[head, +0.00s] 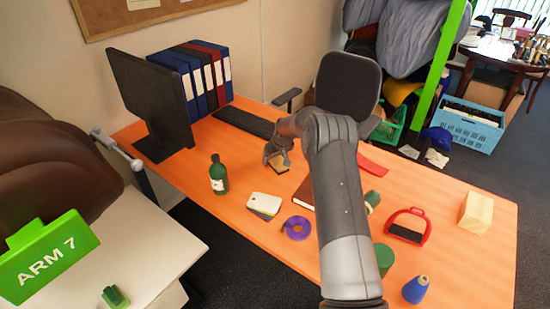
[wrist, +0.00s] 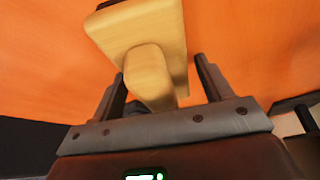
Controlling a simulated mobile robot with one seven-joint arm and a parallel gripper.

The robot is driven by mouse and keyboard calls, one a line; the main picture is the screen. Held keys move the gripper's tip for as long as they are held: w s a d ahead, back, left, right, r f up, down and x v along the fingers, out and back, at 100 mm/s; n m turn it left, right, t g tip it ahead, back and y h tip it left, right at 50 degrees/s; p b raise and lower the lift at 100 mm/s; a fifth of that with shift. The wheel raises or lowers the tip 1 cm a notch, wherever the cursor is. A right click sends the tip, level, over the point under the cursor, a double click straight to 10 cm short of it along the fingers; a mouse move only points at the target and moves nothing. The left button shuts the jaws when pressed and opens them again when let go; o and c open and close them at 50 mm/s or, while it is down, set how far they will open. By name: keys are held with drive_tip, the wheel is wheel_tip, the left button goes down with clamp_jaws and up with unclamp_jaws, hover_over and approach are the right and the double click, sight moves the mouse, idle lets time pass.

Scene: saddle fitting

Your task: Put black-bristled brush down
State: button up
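The brush is a pale wooden block with a rounded wooden handle. In the head view the brush (head: 281,167) is at the table's middle, with a dark underside; it looks to be at the tabletop, but contact is not clear. It also fills the upper middle of the wrist view (wrist: 135,27). My gripper (head: 277,150) is just over it. In the wrist view my gripper (wrist: 159,68) has its fingers on either side of the handle, with a gap at the right finger. The bristles are mostly hidden.
The orange table (head: 460,260) holds a green bottle (head: 218,175), white tags (head: 264,204), purple tape (head: 297,228), a brown book (head: 304,191) partly behind my arm, a red dustpan (head: 408,227) and a wooden block (head: 476,213). A keyboard (head: 244,122) lies behind. Bare tabletop shows left of the brush.

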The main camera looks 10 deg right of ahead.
drive_tip(key=shift+o, duration=0.3)
drive_tip(key=shift+s+r, duration=0.1)
drive_tip(key=shift+r, duration=0.4)
drive_tip(key=v, duration=1.1)
drive_tip(key=shift+s+r, duration=0.15)
drive_tip(key=shift+s, duration=0.05)
drive_tip(key=s+a+r+m+h, duration=0.1)
drive_tip(key=s+a+r+m, duration=0.1)
drive_tip(key=s+r, duration=2.05)
drive_tip(key=s+d+m+t, duration=0.1)
drive_tip(key=s+m, duration=0.1)
drive_tip(key=s, duration=2.7)
drive_tip(key=shift+d+f+t+h, duration=0.15)
drive_tip(key=shift+f+t+h, duration=0.15)
drive_tip(key=shift+h, duration=0.1)
